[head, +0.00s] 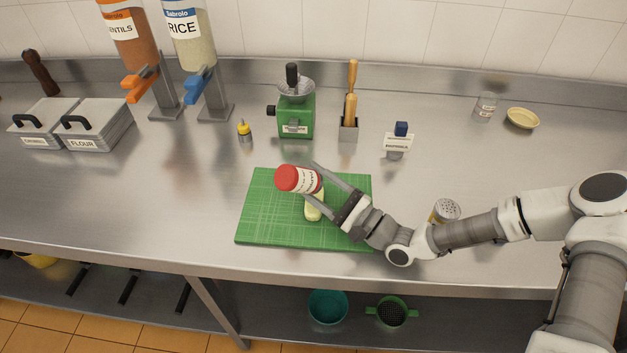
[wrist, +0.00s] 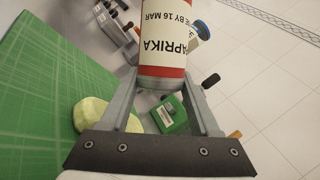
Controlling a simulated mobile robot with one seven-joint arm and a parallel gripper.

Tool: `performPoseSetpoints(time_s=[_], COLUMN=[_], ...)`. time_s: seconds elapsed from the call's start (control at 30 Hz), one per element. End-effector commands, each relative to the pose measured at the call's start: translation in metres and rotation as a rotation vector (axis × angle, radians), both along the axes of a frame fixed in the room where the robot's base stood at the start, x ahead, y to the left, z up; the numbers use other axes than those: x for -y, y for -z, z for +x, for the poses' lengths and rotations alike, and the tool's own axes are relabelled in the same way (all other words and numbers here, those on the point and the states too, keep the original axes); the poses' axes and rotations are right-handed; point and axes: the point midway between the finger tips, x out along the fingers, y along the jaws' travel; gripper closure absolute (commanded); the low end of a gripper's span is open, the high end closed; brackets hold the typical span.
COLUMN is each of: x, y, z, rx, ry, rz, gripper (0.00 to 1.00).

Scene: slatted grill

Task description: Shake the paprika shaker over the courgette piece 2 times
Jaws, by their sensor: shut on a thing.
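The paprika shaker (head: 304,180), white with a red cap and a label, is held in my gripper (head: 325,182) above the green cutting board. It is tilted, lying nearly sideways with its red cap to the left. In the wrist view the shaker (wrist: 163,50) sits between both fingers of my gripper (wrist: 160,85), and its PAPRIKA label shows upside down. The pale green courgette piece (head: 313,210) lies on the board just below the shaker, partly covered by it in the head view. The courgette piece also shows in the wrist view (wrist: 92,115).
The green cutting board (head: 262,215) lies on the steel counter. A perforated-top shaker (head: 446,210) stands beside my arm. The counter left of the board is clear.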

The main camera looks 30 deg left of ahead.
Motion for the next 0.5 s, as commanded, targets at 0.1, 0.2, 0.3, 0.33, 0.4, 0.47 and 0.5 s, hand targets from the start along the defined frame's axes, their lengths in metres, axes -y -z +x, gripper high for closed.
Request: performPoseSetpoints(time_s=[0.1, 0.2, 0.3, 0.33, 0.4, 0.47, 0.5], x=[-0.0001, 0.0005, 0.0004, 0.0003, 0.0002, 0.0002, 0.0001], y=[0.0171, 0.0188, 0.0194, 0.0196, 0.0202, 0.0206, 0.0201], z=[0.0001, -0.0002, -0.0005, -0.0006, -0.0007, -0.0007, -0.0007], rx=[0.0, -0.004, -0.006, -0.006, -0.006, -0.005, -0.006], ry=[0.001, 0.001, 0.0, 0.0, 0.0, 0.0, 0.0], rz=[0.001, -0.002, -0.002, -0.002, -0.002, -0.003, -0.002], gripper=[0.97, 0.97, 0.97, 0.97, 0.97, 0.97, 0.97])
